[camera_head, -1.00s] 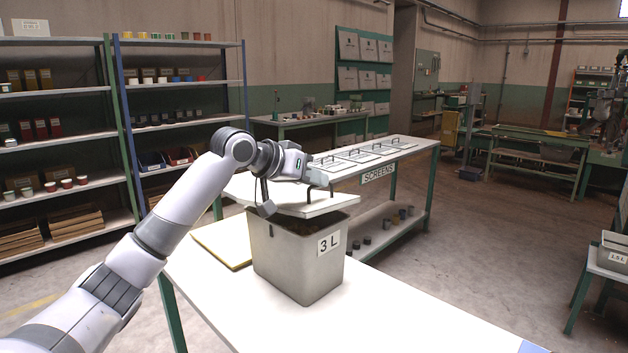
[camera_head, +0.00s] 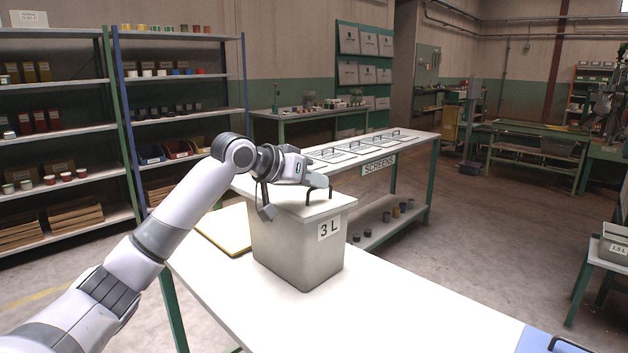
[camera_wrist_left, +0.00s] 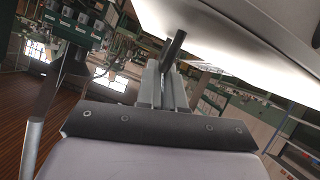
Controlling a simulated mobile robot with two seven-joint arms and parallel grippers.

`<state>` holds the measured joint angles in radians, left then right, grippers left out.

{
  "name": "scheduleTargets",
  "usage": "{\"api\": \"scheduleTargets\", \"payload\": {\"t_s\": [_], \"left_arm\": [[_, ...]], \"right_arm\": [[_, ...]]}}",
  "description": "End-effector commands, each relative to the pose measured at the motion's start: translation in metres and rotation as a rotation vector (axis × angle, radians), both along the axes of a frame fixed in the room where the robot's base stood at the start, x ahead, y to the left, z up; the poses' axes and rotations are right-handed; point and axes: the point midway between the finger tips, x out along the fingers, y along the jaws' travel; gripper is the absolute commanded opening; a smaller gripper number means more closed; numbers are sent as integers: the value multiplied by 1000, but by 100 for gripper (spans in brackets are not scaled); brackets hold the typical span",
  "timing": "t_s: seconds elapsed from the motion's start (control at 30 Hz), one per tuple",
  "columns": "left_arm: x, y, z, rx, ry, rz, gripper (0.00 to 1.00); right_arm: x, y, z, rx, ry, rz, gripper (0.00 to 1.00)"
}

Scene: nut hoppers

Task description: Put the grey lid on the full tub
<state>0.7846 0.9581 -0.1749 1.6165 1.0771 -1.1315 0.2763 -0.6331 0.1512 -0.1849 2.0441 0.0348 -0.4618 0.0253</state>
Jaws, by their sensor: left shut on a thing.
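The grey tub labelled 3 L (camera_head: 300,252) stands upright on the white table. My left gripper (camera_head: 320,184) is shut on the lid's dark handle (camera_head: 331,192), just above the lid. In the left wrist view the gripper fingers (camera_wrist_left: 165,88) close around the dark handle bar (camera_wrist_left: 174,48), with the bright lid surface (camera_wrist_left: 235,35) beside it. My right gripper is not in view.
A yellow-edged pale board (camera_head: 222,238) lies left of the tub. A blue item with a dark handle (camera_head: 548,343) is at the table's right end. The white tabletop (camera_head: 400,310) between is clear. The SCREENS bench (camera_head: 375,150) stands behind.

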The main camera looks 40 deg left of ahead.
Motion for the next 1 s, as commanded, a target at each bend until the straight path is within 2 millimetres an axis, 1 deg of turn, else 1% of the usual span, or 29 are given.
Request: {"api": "scheduleTargets", "payload": {"t_s": [0.03,0.1,0.13,0.17,0.2,0.47,0.57,0.67,0.9,1.0], "left_arm": [[0,-1,-9,1,24,-2,0],[0,-1,-10,1,26,-3,0],[0,-1,-10,1,27,-3,14],[0,-1,-10,1,26,-3,24],[0,-1,-10,1,25,-3,37],[0,-1,-7,0,18,-2,37],[-4,0,-4,1,16,-2,37],[-14,3,1,3,15,1,37],[-48,9,17,5,19,0,37],[-56,10,22,3,18,0,37]], "right_arm": [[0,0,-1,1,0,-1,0],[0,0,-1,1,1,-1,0],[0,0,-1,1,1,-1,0],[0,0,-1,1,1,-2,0],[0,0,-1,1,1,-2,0],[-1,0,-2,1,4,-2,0],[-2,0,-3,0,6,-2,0],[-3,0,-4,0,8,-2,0],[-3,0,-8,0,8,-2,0],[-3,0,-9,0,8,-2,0]]}}
